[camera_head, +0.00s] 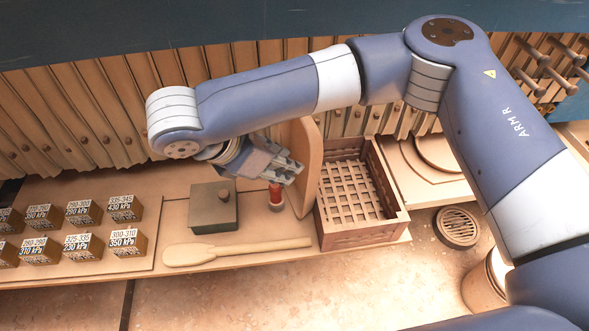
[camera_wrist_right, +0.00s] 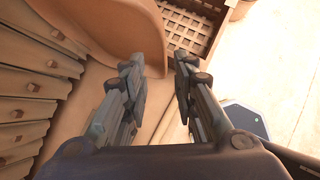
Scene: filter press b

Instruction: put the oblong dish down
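A tan piece with a rounded top (camera_head: 308,160), which looks like the oblong dish, stands on edge against the left side of the slatted crate. It also shows in the right wrist view (camera_wrist_right: 115,28), just beyond the fingertips. My right gripper (camera_head: 290,172) is beside its left face in the head view. In the right wrist view my right gripper (camera_wrist_right: 160,72) has its fingers apart, with nothing visible between them. Whether a finger touches the dish I cannot tell. The dish's lower part is partly hidden. My left gripper is not in view.
The slatted crate (camera_head: 336,240) stands right of the dish. A small red-topped item (camera_head: 276,193), a dark green lidded box (camera_head: 213,208) and a wooden paddle (camera_head: 230,252) lie left of it. Several labelled blocks (camera_head: 84,212) fill the left. Ribbed plates (camera_head: 95,105) stand behind.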

